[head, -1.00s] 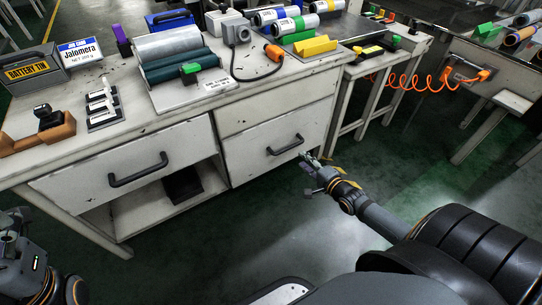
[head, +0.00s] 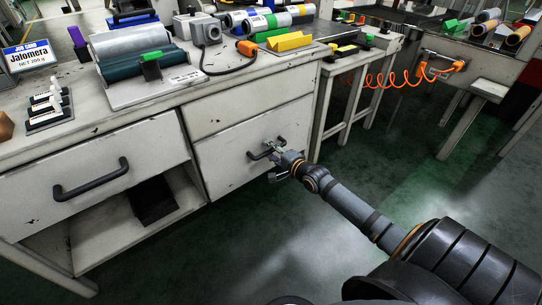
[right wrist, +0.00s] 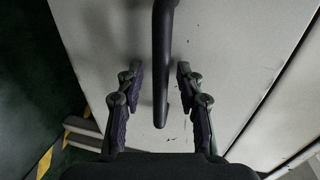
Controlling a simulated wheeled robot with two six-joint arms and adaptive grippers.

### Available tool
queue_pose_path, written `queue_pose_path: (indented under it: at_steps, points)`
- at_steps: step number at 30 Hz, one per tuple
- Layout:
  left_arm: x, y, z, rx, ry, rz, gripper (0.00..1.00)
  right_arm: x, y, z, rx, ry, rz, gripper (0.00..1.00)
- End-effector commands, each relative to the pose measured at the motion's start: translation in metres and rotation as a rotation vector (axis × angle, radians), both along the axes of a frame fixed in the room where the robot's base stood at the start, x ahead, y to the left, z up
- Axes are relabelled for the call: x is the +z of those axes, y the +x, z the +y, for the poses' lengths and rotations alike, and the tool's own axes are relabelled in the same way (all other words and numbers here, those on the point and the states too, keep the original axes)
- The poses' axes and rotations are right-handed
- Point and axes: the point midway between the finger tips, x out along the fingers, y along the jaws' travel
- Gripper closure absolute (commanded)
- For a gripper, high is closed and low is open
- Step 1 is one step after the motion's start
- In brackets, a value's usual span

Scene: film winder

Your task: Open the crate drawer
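The white lower right drawer (head: 228,165) of the workbench is closed, with a dark bar handle (head: 258,154) on its front. I cannot tell from any label whether it is the crate drawer. My right gripper (head: 275,160) is at this handle. In the right wrist view the handle (right wrist: 162,50) runs between the open fingers of the gripper (right wrist: 160,78), with a visible gap on both sides. The fingers partly hide the handle in the head view. My left gripper is out of view.
A wide drawer (head: 130,165) with its own handle (head: 92,182) is at the left, above an open shelf holding a dark box (head: 152,200). The bench top (head: 125,118) carries a roller device and other items. The floor (head: 235,250) before the drawer is clear.

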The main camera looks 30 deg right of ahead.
Motion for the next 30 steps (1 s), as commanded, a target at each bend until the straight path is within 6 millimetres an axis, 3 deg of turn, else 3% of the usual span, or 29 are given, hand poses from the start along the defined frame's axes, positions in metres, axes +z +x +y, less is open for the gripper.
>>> queue_pose_path:
  at_steps: [6, 14, 30]
  points:
    - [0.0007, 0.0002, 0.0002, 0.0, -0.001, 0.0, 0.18, 0.0005, 0.0001, 0.0, 0.0, 0.001, 0.0, 0.65]
    - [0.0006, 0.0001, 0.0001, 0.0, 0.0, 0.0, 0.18, 0.0003, 0.0, 0.0, 0.0, 0.001, 0.0, 1.0]
    - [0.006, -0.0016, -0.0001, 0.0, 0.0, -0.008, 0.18, 0.0014, -0.003, 0.0, 0.001, 0.002, 0.002, 1.0]
